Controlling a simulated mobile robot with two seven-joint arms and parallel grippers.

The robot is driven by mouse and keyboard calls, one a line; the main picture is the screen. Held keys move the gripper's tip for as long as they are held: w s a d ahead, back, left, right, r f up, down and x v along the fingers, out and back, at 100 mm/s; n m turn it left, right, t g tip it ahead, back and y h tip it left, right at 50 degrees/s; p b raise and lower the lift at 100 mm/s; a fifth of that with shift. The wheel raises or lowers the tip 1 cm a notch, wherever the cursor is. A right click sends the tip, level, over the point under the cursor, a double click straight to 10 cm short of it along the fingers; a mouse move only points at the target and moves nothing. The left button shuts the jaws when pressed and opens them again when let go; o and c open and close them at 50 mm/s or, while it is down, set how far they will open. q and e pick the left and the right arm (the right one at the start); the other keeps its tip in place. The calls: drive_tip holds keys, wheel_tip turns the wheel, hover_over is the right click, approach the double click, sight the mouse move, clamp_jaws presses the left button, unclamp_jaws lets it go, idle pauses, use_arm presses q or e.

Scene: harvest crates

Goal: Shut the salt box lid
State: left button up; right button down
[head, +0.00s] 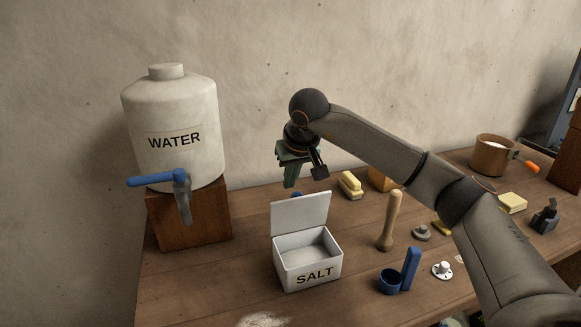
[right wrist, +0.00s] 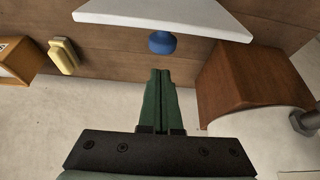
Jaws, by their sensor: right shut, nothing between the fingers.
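The white salt box (head: 309,268), marked SALT, stands on the wooden table with its lid (head: 300,215) raised upright at the back edge. The inside of the box is visible and pale. My right gripper (head: 290,183) is above and behind the lid, apart from it, pointing down with its green fingers. In the right wrist view the fingers (right wrist: 160,75) are shut together and empty, and a white panel, apparently the lid (right wrist: 165,15), lies beyond their tips. My left gripper is not in view.
A water tank (head: 172,130) with a blue-handled tap stands on a wooden block (head: 190,225) at left. A wooden pestle (head: 390,220), a blue cup (head: 391,281) and small items lie right of the box. A blue knob (right wrist: 162,42) is near the lid.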

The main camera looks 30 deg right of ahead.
sight(298, 209)
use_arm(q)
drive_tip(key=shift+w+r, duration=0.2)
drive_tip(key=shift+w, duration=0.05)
use_arm(e)
drive_tip(key=s, duration=0.2)
drive_tip(key=shift+s+a+f, duration=0.1)
drive_tip(key=shift+s+a, duration=0.15)
drive_tip(key=shift+s, duration=0.1)
